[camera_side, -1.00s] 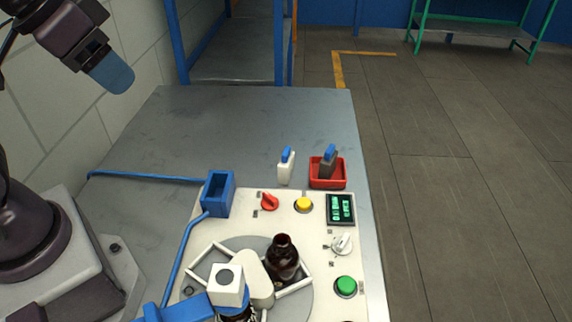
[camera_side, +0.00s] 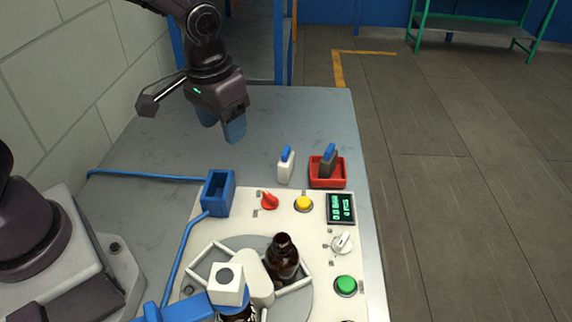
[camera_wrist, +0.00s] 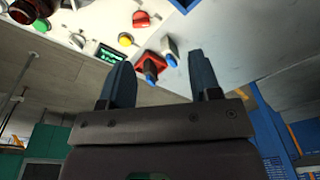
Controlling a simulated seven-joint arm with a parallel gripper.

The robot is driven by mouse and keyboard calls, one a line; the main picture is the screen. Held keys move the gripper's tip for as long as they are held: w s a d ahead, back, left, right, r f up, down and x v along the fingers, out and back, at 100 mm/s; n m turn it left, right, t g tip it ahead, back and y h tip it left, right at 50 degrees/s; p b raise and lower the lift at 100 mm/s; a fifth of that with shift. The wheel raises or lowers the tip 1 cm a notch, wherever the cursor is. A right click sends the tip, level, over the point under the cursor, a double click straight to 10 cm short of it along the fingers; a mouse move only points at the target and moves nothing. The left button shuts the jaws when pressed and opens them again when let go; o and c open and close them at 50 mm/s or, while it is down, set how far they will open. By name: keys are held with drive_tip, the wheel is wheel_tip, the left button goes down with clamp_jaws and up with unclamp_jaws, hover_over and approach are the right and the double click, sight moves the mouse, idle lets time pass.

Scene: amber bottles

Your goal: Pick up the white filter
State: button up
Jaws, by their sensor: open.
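The white filter (camera_side: 285,168) with a blue top stands upright on the grey table, just behind the control panel and left of the red tray (camera_side: 316,184). In the wrist view the white filter (camera_wrist: 172,57) shows beyond the fingers, its blue top towards me. A dark grey filter (camera_side: 327,163), also blue-topped, stands in the red tray. My gripper (camera_side: 222,132) is open and empty, above the table to the left of and behind the white filter. In the wrist view its two blue fingers (camera_wrist: 163,82) are apart with nothing between them.
The control panel (camera_side: 290,213) carries a red knob, yellow and green buttons, and a display. A brown bottle (camera_side: 284,262) stands on its round holder. A blue holder (camera_side: 217,194) with blue tubing is at the panel's left corner. The table behind is clear.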

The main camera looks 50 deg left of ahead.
drive_tip(key=w+f+n+y, duration=0.2)
drive_tip(key=w+f, duration=0.5)
drive_tip(key=n+t, duration=0.3)
approach(286, 150)
drive_tip(key=shift+g, duration=0.3)
drive_tip(key=x, duration=0.7)
drive_tip(key=shift+w+x, duration=0.2)
drive_tip(key=shift+x, duration=2.7)
drive_tip(key=shift+r, duration=0.1)
drive_tip(key=c, duration=1)
